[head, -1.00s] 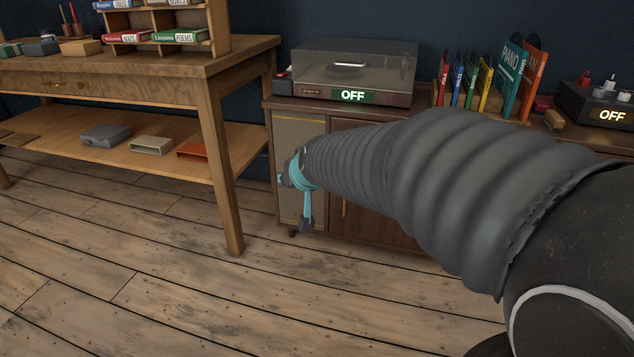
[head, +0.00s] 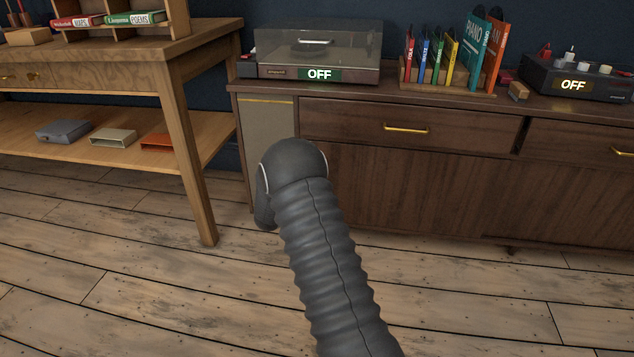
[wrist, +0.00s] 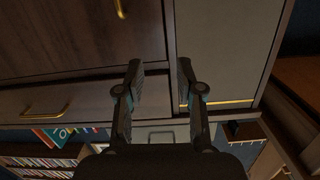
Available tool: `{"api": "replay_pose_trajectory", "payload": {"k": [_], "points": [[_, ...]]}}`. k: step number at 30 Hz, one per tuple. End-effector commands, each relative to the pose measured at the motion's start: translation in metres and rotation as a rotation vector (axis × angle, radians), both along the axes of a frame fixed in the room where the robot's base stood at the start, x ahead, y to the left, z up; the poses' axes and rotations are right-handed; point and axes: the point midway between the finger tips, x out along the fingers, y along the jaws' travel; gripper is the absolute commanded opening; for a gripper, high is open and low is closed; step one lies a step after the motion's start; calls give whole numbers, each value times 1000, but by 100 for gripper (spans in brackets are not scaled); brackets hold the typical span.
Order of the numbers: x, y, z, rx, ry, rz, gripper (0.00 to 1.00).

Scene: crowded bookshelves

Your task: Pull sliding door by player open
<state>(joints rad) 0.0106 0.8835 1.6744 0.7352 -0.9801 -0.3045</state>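The record player (head: 318,72) sits on the left end of a dark wooden cabinet, with an "OFF" label on its front. Below it is a drawer with a gold handle (head: 406,129). The brown door panel (head: 375,190) is under that drawer, and its left part is hidden by my arm. In the wrist view, which looks upside down, the door (wrist: 75,35) carries a gold upright handle (wrist: 120,8) at the top edge. My gripper (wrist: 158,75) is open and empty, its fingers apart below that handle in the picture. The head view hides my gripper behind my arm.
A grey panel with a gold strip (head: 268,122) is left of the door. A wooden table (head: 190,130) with a lower shelf stands at the left. Books (head: 455,60) and a device marked "OFF" (head: 575,80) are on the cabinet. The floor in front is clear.

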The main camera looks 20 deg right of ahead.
Motion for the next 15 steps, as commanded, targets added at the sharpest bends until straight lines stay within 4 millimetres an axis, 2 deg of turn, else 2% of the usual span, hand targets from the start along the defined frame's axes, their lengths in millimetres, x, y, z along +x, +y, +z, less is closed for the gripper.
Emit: {"api": "replay_pose_trajectory", "payload": {"k": [1,6,10,15], "points": [[-1,-7,-24,-24,-4,-34,37],[-9,-25,-67,-97,-31,-128,37],[-14,-31,-83,-130,-42,-167,37],[-11,-39,-88,-143,-47,-182,37]]}}
